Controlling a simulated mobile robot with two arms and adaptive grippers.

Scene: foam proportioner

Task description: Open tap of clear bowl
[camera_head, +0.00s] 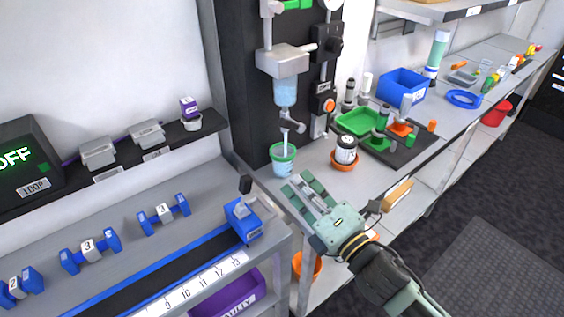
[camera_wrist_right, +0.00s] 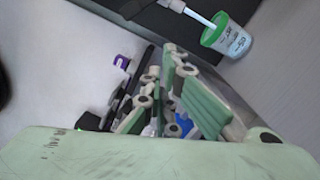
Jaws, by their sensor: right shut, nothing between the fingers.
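The clear bowl (camera_head: 285,93) is bluish and hangs under a grey metal housing on the black panel. Its tap (camera_head: 291,123) is a small grey fitting just below it. My right gripper (camera_head: 303,184) is shut and empty, in front of the cup and below the tap, touching neither. Its green-padded fingers fill the middle of the right wrist view (camera_wrist_right: 178,82). My left gripper is out of view.
A black-and-white jar in an orange dish (camera_head: 345,154) stands right of the cup. A green tray (camera_head: 362,123) and blue bin (camera_head: 403,86) lie further back. A blue slide block (camera_head: 243,220) with an upright lever stands left of my right gripper.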

